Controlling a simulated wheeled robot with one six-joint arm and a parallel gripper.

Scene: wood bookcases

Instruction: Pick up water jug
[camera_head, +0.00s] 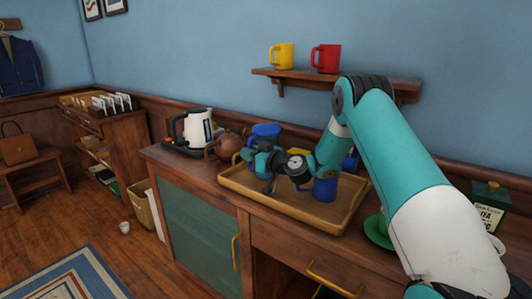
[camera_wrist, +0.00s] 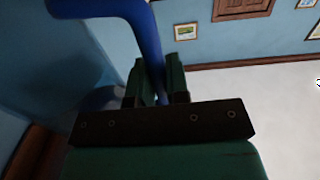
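The blue water jug (camera_head: 265,131) stands at the back left of the wooden tray, its lower part hidden by my gripper. My gripper (camera_head: 262,165) is at the jug's near side. In the wrist view, the jug's thick blue handle (camera_wrist: 138,20) runs down between the two green fingers of my gripper (camera_wrist: 156,82). The fingers are close on both sides of the handle and look shut on it. Whether the jug's base touches the tray cannot be seen.
The wooden tray (camera_head: 330,225) also holds a blue mug (camera_head: 325,189). A brown teapot (camera_head: 225,145) and a white kettle (camera_head: 197,128) stand left of it. A green saucer (camera_head: 377,233) is at right. A wall shelf (camera_head: 290,76) with yellow and red mugs hangs above.

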